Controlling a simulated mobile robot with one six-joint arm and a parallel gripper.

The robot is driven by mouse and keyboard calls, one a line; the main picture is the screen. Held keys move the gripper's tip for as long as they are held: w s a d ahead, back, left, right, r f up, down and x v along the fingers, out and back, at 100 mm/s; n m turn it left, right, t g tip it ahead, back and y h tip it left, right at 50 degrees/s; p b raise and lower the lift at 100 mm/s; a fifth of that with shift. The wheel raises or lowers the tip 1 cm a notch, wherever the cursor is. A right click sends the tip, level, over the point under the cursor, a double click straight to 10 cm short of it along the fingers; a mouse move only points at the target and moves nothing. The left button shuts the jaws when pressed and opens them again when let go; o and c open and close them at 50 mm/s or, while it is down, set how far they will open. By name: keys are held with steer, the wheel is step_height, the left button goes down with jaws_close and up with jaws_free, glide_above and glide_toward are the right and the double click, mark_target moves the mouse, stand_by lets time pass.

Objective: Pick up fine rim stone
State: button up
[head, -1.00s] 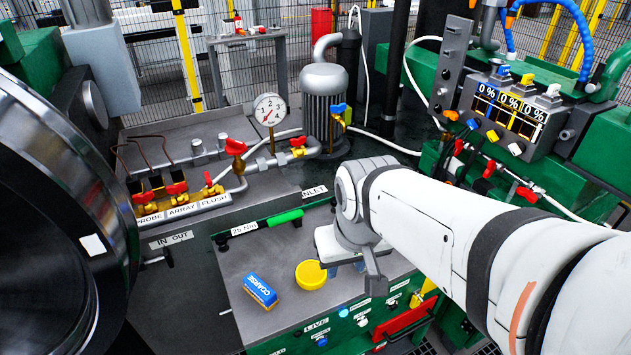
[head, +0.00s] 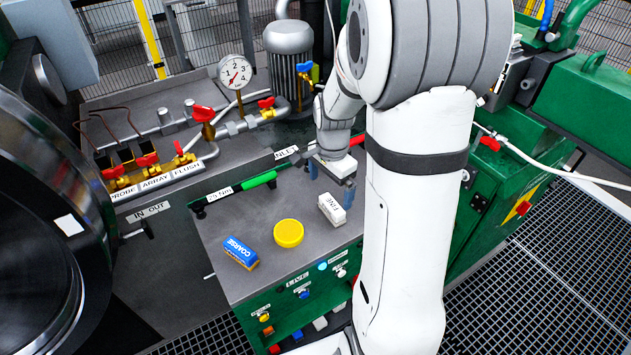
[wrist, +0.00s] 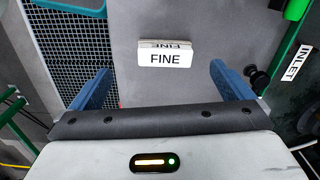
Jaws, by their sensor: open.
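The fine rim stone (head: 332,209) is a small white block with the label FINE. It lies on the grey bench top (head: 222,268) at the right side. In the wrist view the fine stone (wrist: 165,56) is near the top middle, ahead of and between the finger lines. My gripper (head: 332,186) is above and close to the stone in the head view. In the wrist view its two blue fingers (wrist: 161,88) are wide apart with nothing between them. The stone looks clear of both fingers.
A green-handled torque wrench (head: 259,180) lies along the bench's back edge. Buttons (head: 303,293) line the front panel. Floor grating (head: 535,270) is at the right.

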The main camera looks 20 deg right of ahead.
mark_target(332, 204)
steer(key=shift+w+d+f+m, duration=0.25)
steer(key=shift+d+f+m, duration=0.1)
steer(key=shift+f, duration=0.15)
steer(key=shift+w+d+f+m, duration=0.25)
steer(key=shift+f+m, duration=0.1)
steer(key=shift+f, duration=0.1)
step_height(332, 204, down, 8)
steer(key=shift+w+d+r+p, duration=0.1)
steer(key=shift+d+r+p, duration=0.05)
steer(key=shift+p, duration=0.2)
steer(key=c, duration=1)
steer(key=shift+r, duration=5.05)
steer(key=shift+c, duration=0.2)
